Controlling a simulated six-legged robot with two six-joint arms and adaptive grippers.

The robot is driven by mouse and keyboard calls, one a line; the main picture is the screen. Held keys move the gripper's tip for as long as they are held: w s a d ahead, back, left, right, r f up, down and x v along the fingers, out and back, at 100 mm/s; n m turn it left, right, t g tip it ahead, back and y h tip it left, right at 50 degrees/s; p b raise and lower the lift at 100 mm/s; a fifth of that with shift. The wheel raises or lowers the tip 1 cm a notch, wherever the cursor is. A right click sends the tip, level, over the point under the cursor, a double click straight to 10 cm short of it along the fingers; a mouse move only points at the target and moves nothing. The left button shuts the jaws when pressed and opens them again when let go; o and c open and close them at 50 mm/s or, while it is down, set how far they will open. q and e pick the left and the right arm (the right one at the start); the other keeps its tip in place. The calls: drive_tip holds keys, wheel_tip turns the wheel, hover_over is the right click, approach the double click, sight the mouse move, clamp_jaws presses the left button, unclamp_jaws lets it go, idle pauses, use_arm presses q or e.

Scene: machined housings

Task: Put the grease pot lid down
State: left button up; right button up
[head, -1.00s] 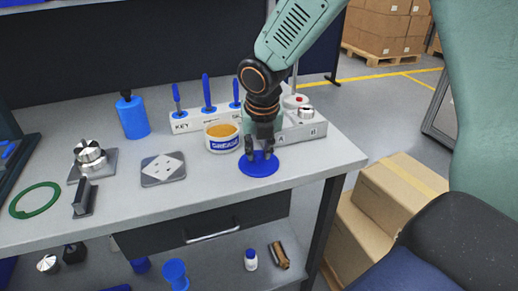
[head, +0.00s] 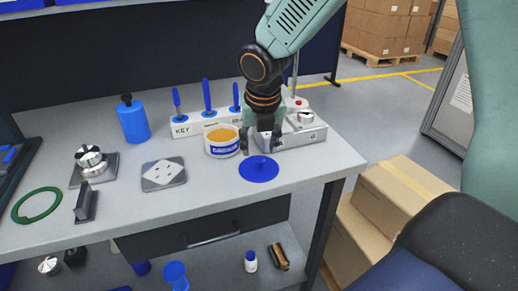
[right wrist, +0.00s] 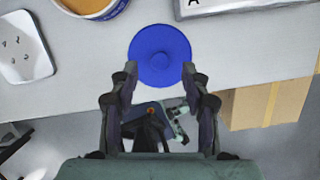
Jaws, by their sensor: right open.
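The blue grease pot lid (head: 259,170) lies flat on the bench top, right of the open grease pot (head: 222,142). The pot is white with a blue label and shows orange grease inside. My right gripper (head: 260,146) is open and empty just above the lid. My left gripper is not in view.
A white key rack (head: 196,126) with blue-handled tools and a grey fixture block (head: 290,135) stand behind. A blue bottle (head: 132,119), a grey plate (head: 164,174) and a green ring (head: 36,203) are to the left. Bench front left of the lid is clear.

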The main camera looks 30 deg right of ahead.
drive_tip(key=p+v, duration=0.2)
drive_tip(key=v, duration=0.6)
drive_tip(key=shift+r, duration=0.2)
drive_tip(key=shift+f, duration=0.1)
drive_tip(key=shift+s+a, duration=0.1)
drive_tip(key=shift+s, duration=0.1)
